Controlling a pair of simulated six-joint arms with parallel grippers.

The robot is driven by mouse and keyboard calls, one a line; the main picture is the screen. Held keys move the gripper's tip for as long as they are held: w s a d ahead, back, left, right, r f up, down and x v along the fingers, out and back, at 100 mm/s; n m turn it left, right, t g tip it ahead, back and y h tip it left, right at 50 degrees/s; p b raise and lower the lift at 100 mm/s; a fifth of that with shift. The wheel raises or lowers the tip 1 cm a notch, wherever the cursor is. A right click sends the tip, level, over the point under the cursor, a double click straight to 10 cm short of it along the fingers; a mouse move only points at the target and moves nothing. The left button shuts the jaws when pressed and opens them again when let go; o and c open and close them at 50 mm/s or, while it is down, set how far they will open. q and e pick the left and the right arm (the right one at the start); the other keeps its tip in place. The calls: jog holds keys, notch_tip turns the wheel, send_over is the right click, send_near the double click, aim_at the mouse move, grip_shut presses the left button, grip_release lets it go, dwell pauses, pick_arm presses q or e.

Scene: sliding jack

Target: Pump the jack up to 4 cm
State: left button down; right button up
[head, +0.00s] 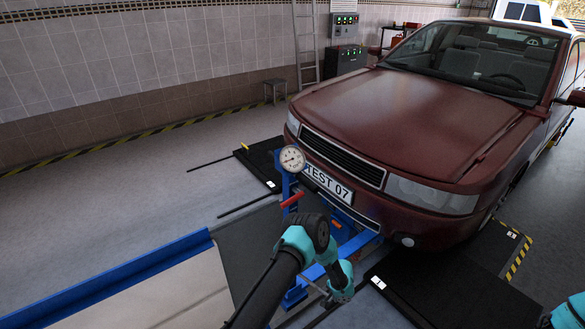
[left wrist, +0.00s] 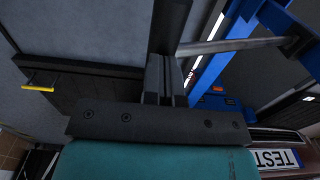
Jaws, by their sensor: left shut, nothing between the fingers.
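The blue jack (head: 362,240) stands under the front of the dark red car (head: 395,118). A round white gauge (head: 292,158) sits on top of its post. My left gripper (head: 336,299) is low beside the jack's blue frame, partly hidden by its own wrist. In the left wrist view its dark fingers (left wrist: 165,78) are shut and empty. A dark round bar (left wrist: 173,25) lies directly ahead of the fingertips; whether they touch it I cannot tell. A grey rod (left wrist: 230,45) runs from there to the blue frame (left wrist: 205,80). My right gripper is out of view.
A red bar (head: 291,199) sits on the jack's post below the gauge. Black platforms (head: 430,283) lie on the floor beside the car. A blue-edged rail (head: 110,277) crosses the lower left. Open floor (head: 120,185) lies to the left.

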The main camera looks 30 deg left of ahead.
pick_arm(q)
jog(key=w+a+r, duration=0.1)
jog(key=a+r, duration=0.2)
jog(key=r, duration=0.4)
jog(key=shift+w+a+r, duration=0.25)
jog(key=shift+w+a, duration=0.1)
jog(key=shift+a, duration=0.05)
dwell(0.6)
jog(key=shift+s+d+f, duration=0.3)
jog(key=shift+d+f, duration=0.35)
jog(key=shift+f, duration=0.65)
jog(key=shift+s+d+f, duration=0.3)
jog(key=shift+d+f, duration=0.3)
jog(key=shift+f, duration=0.65)
jog(key=shift+s+d+f, duration=0.3)
jog(key=shift+d+f, duration=0.35)
jog(key=shift+f, duration=0.65)
jog(key=shift+f, duration=0.1)
